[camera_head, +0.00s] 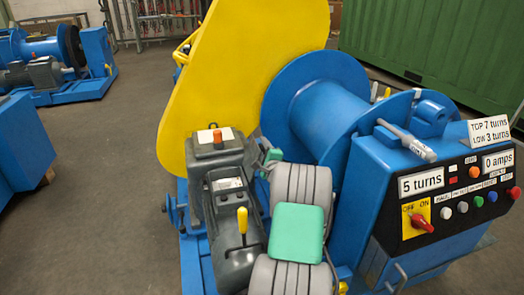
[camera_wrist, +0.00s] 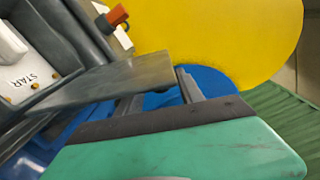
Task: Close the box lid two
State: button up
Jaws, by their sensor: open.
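In the wrist view, a flat grey plate (camera_wrist: 115,82), which looks like a box lid, stands out beside a grey box with a white label reading "STAR" (camera_wrist: 28,80). My gripper (camera_wrist: 165,92) is open, its two dark fingers reaching up from the green hand. The plate crosses in front of the left finger, and the right finger is just past its right end; I cannot tell if they touch. In the head view, my gripper (camera_head: 264,154) is beside the grey motor housing (camera_head: 215,160), partly hidden by my arm. I cannot make out the lid clearly there.
A large yellow guard (camera_head: 245,65) and blue drum (camera_head: 315,100) rise behind. A blue control panel (camera_head: 440,195) with knobs and a red switch stands at right. A yellow-handled lever (camera_head: 242,222) stands close to my arm. Open floor (camera_head: 110,200) lies left.

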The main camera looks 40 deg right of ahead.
jog(key=shift+w, duration=0.1)
grip_shut()
dwell(0.4)
dwell(1.0)
